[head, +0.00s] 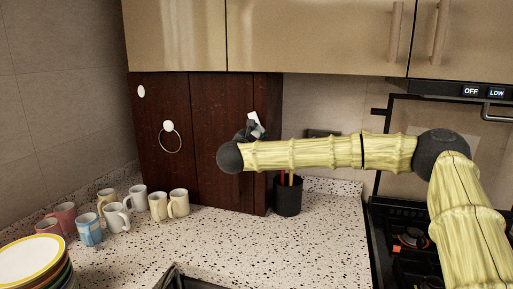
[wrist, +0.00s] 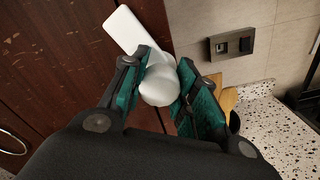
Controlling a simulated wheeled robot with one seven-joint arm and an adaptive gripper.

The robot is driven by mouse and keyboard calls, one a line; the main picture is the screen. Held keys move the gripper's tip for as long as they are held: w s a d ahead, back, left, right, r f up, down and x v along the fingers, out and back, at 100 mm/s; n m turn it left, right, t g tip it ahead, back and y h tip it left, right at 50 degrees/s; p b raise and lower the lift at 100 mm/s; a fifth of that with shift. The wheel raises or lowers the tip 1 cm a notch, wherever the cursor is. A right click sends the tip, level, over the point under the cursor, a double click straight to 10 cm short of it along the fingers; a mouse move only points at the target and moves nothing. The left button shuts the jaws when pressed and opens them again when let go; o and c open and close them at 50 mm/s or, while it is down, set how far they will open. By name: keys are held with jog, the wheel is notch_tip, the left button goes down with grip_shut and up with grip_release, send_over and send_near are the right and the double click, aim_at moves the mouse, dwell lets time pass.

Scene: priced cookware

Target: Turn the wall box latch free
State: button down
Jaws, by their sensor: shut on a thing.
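The wall box (head: 178,105) is a dark reddish wooden cabinet under the upper cupboards. Its latch (wrist: 124,30) is a white piece with a rounded plate and a bulbous knob, and a bit of it also shows in the head view (head: 253,117). In the wrist view my gripper (wrist: 167,88) has its teal-padded fingers on both sides of the white knob and is shut on it. The plate sticks out tilted to the upper left. In the head view my gripper is mostly hidden behind my arm.
A white knob with a ring (head: 169,127) is on the box's left part. Several mugs (head: 158,206) and stacked plates (head: 32,262) stand on the speckled counter (head: 235,245). A black utensil holder (head: 288,197) stands below my arm; a stove (head: 408,240) is at right.

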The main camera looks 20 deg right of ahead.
jog(key=shift+f+m+b, duration=0.2)
jog(key=shift+m+b, duration=0.7)
jog(key=shift+b, duration=2)
jog(key=shift+f+m+b, duration=0.2)
jog(key=shift+m+b, duration=0.7)
jog(key=shift+b, duration=2)
jog(key=shift+r+m+b, duration=0.35)
jog(key=shift+m+b, duration=0.35)
jog(key=shift+b, duration=1.2)
